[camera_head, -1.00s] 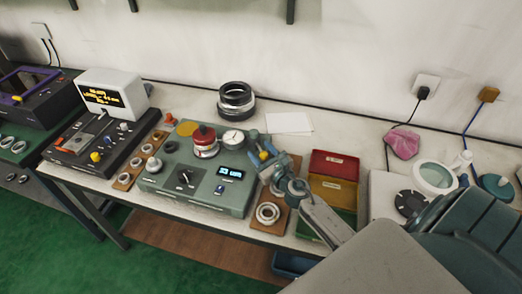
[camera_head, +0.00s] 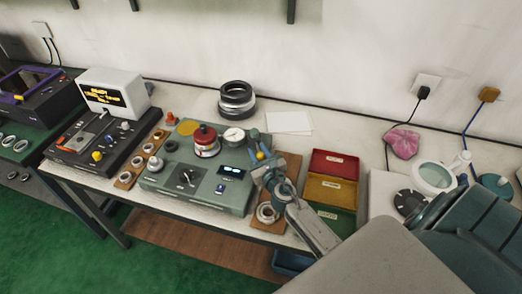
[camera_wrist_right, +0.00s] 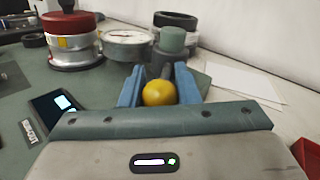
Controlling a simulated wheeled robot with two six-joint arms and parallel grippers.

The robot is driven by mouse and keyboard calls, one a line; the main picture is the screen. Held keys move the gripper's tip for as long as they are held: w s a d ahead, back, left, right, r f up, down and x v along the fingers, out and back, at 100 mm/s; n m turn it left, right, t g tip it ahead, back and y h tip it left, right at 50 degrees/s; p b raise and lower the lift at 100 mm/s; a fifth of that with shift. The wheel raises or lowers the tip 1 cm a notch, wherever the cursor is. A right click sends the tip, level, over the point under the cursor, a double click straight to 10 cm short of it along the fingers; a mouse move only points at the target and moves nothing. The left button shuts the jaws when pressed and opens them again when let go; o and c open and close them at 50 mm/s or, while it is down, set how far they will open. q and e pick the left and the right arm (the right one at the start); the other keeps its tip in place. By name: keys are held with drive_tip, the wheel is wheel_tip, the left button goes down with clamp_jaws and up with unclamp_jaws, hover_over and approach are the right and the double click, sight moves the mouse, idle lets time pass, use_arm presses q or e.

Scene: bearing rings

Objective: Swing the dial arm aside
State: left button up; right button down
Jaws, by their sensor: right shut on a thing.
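The green-grey gauge station (camera_head: 205,195) stands on the bench with a red-topped silver stack (camera_head: 205,141) and a round white dial (camera_head: 233,136). In the right wrist view the dial (camera_wrist_right: 127,40) faces up beside a short dark green post (camera_wrist_right: 173,40). My right gripper (camera_head: 261,157) is at the station's right end. In the right wrist view its blue fingers (camera_wrist_right: 158,90) are shut on a yellow ball knob (camera_wrist_right: 158,93), in front of the post. The link between knob and dial is mostly hidden. My left gripper is not in view.
A wooden board with a ring (camera_head: 267,213) lies under my right arm. Red (camera_head: 334,162), yellow and green bins stand to its right. Dark rings (camera_head: 236,98) are stacked behind the station, beside white paper (camera_head: 289,122). A board of rings (camera_head: 128,178) lies left.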

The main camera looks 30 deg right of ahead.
drive_tip(key=shift+w+a+m+h, duration=0.15)
drive_tip(key=shift+a+m+h, duration=0.2)
drive_tip(key=shift+m+h, duration=0.4)
drive_tip(key=c, duration=1.1)
unclamp_jaws()
drive_tip(key=b+v, duration=0.1)
drive_tip(key=v, duration=0.8)
drive_tip(key=shift+s+a+b, duration=0.15)
drive_tip(key=shift+s+b, duration=0.05)
drive_tip(key=shift+b, duration=0.15)
drive_tip(key=shift+s+a+r, duration=0.15)
drive_tip(key=shift+s+a, duration=0.05)
drive_tip(key=shift+s, duration=0.45)
